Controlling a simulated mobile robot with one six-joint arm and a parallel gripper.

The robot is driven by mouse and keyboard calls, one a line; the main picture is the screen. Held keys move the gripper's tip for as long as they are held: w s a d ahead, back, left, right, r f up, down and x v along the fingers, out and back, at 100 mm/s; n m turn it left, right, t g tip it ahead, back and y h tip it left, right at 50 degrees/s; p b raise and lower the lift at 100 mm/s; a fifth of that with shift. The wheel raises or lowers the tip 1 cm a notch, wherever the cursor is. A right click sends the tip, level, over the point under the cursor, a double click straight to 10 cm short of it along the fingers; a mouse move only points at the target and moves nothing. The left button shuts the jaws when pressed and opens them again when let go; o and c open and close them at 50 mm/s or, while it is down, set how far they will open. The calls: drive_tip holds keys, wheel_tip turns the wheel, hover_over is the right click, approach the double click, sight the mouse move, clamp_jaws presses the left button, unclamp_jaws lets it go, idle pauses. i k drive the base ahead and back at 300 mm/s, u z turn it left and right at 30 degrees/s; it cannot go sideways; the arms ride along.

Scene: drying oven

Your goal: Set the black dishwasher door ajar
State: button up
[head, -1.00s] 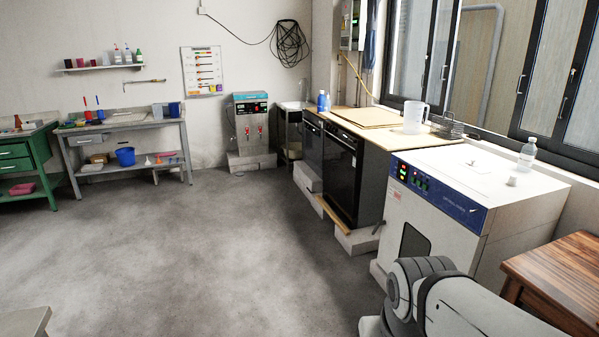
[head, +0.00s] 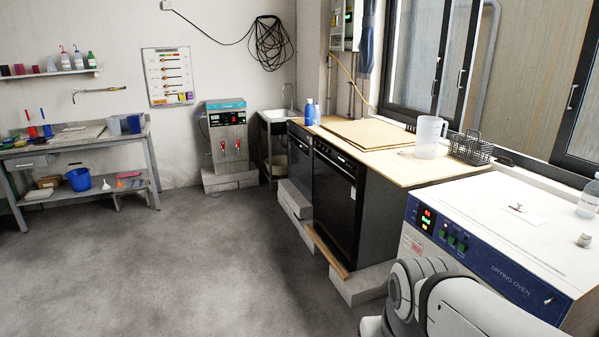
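The black dishwasher (head: 333,200) appears to be the larger, nearer of two black-fronted appliances under the wooden worktop, right of centre. Its door is upright and looks shut, with a handle bar along the top below a control strip. I see its front at a steep angle. Part of my pale grey arm shows at the bottom right, in front of the drying oven. My gripper is out of view.
A second black-fronted appliance (head: 299,157) stands beyond it. The white drying oven (head: 500,240) stands nearer at the right. Concrete blocks (head: 362,283) and a wooden plank (head: 327,251) lie at the dishwasher's foot. The grey floor (head: 210,265) to the left is clear.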

sight(338, 196)
drive_tip(key=u, duration=0.1)
drive_tip(key=i, duration=1.65)
drive_tip(key=u, duration=0.25)
drive_tip(key=i, duration=1.75)
drive_tip(key=u, duration=0.2)
